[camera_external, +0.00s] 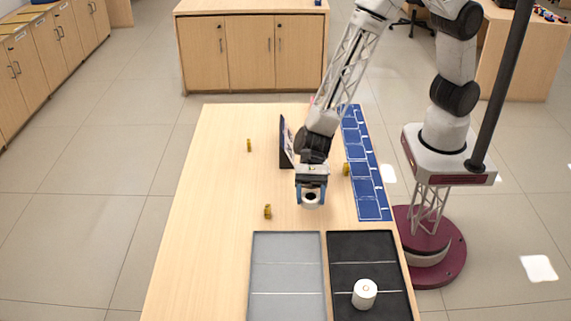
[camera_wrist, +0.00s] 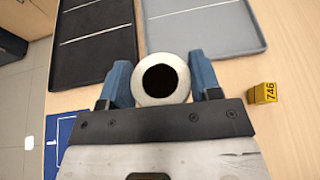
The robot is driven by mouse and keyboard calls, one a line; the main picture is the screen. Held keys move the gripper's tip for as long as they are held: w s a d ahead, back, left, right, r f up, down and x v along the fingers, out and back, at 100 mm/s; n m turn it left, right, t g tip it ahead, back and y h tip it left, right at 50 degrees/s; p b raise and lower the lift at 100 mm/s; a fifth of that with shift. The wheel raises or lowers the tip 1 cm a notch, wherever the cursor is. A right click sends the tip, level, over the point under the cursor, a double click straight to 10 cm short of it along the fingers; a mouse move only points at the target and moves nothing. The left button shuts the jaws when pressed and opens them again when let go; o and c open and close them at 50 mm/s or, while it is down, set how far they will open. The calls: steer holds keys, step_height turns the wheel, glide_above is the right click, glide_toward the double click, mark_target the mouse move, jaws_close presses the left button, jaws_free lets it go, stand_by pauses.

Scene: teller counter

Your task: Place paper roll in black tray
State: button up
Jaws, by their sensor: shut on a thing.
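My gripper (camera_external: 311,197) is shut on a white paper roll (camera_external: 311,200) with a dark hollow core. In the wrist view the roll (camera_wrist: 161,79) sits between the two blue fingers, its round end facing the camera. The black tray (camera_external: 344,308) is at the front right of the counter, nearer the external camera than the gripper. It also shows at the upper left in the wrist view (camera_wrist: 95,68). Another white roll (camera_external: 365,293) stands upright in the near compartment of the black tray. I cannot tell how high the held roll is above the counter.
A grey tray (camera_external: 287,308) lies left of the black tray. Yellow numbered markers stand on the counter, one (camera_external: 267,211) left of the gripper. A dark upright sign (camera_external: 287,143) stands behind the gripper. A blue mat (camera_external: 372,208) runs along the right edge.

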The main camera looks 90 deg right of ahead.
steer(key=s+n+g, duration=0.1)
steer(key=s, duration=0.7)
steer(key=s+a+f+n+g, duration=0.1)
steer(key=s, duration=0.6)
steer(key=s+n+g, duration=0.1)
steer(key=s, duration=0.7)
steer(key=shift+s+a+f, duration=0.25)
steer(key=shift+s+a, duration=0.05)
steer(key=shift+s, duration=0.05)
steer(key=shift+w+a, duration=0.1)
steer(key=shift+a, duration=0.05)
glide_above(363, 258)
steer(key=shift+f, duration=0.75)
steer(key=shift+f, duration=0.1)
steer(key=shift+f, duration=1.65)
steer(key=shift+f, duration=0.15)
steer(key=o, duration=0.9)
steer(key=shift+v, duration=6.1)
